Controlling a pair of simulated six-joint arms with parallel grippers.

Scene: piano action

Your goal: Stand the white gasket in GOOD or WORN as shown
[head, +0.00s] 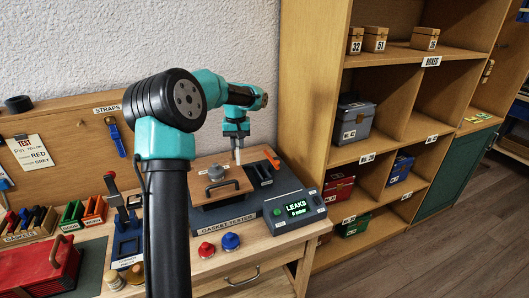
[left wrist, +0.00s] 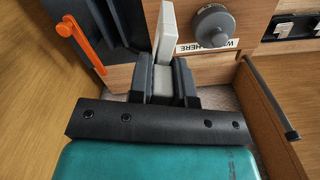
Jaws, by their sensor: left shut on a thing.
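My left gripper (head: 238,146) is shut on the white gasket (head: 238,157) and holds it upright, pointing down, over the back of the gasket tester (head: 233,221). In the left wrist view the white gasket (left wrist: 167,32) sticks out between the fingers (left wrist: 163,80), beside a grey knob. The tester's display (head: 296,208) shows LEAKS in green, with a smaller line below. A green slotted holder (head: 72,215) and an orange slotted holder (head: 95,211) stand at the left; their small labels are hard to read. My right gripper is out of view.
A GASKETS rack (head: 28,222) with dark pieces stands at far left, near a red toolbox (head: 38,268). A blue-black lever device (head: 128,235) stands before the holders. Red (head: 206,250) and blue (head: 231,242) knobs sit before the tester. Shelves (head: 385,150) rise on the right.

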